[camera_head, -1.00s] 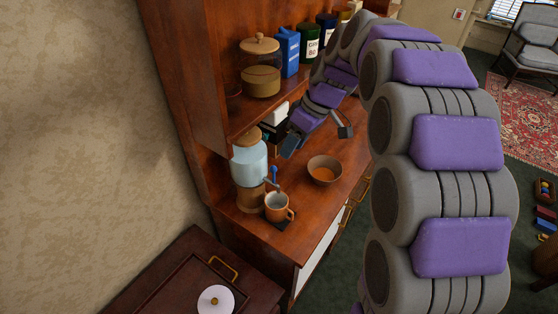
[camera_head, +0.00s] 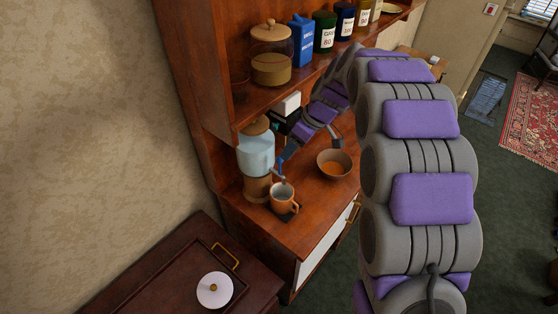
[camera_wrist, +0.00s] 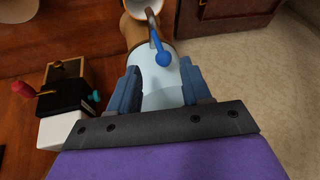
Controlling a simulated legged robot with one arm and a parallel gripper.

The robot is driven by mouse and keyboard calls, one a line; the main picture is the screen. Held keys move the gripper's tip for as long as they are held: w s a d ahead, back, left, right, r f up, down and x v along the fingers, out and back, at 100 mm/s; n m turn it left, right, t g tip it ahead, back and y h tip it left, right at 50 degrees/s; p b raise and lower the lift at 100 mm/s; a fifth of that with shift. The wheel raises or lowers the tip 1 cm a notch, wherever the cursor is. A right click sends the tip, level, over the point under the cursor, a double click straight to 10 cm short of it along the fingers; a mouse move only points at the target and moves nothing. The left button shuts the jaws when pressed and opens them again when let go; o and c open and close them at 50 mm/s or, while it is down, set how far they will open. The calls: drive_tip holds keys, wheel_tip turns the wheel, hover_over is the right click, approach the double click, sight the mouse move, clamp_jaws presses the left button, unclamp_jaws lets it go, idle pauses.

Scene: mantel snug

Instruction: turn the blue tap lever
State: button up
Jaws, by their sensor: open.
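The water dispenser (camera_head: 256,155) has a clear tank with pale blue water, a wooden lid and a wooden base, and stands on the cabinet counter. Its tap carries a blue lever (camera_wrist: 163,57) with a rounded end; in the head view the lever is small and partly masked by my gripper (camera_head: 288,148). An orange-brown mug (camera_head: 282,200) stands below the tap on a dark mat. In the wrist view my gripper (camera_wrist: 160,88) is open, its blue fingers either side of the tank, with the lever just beyond the tips. I cannot tell whether anything touches.
A brown bowl (camera_head: 334,163) stands right of the mug. A black-and-white box with a red knob (camera_wrist: 65,103) is beside the dispenser. The shelf above holds a glass jar (camera_head: 271,55), a blue carton (camera_head: 302,42) and several canisters. A lower dark cabinet (camera_head: 180,275) stands in front.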

sight(279, 160)
drive_tip(key=x, duration=0.4)
drive_tip(key=a+x, duration=0.1)
drive_tip(key=x, duration=0.1)
drive_tip(key=shift+a, duration=0.25)
drive_tip(key=shift+w+d+f, duration=0.1)
drive_tip(key=shift+d+f, duration=0.1)
drive_tip(key=shift+d, duration=0.15)
drive_tip(key=shift+d+r, duration=0.1)
drive_tip(key=shift+d, duration=0.35)
drive_tip(key=shift+c, duration=2.1)
drive_tip(key=shift+a, duration=0.55)
drive_tip(key=shift+c, duration=1.4)
clamp_jaws()
drive_tip(key=shift+b, duration=0.3)
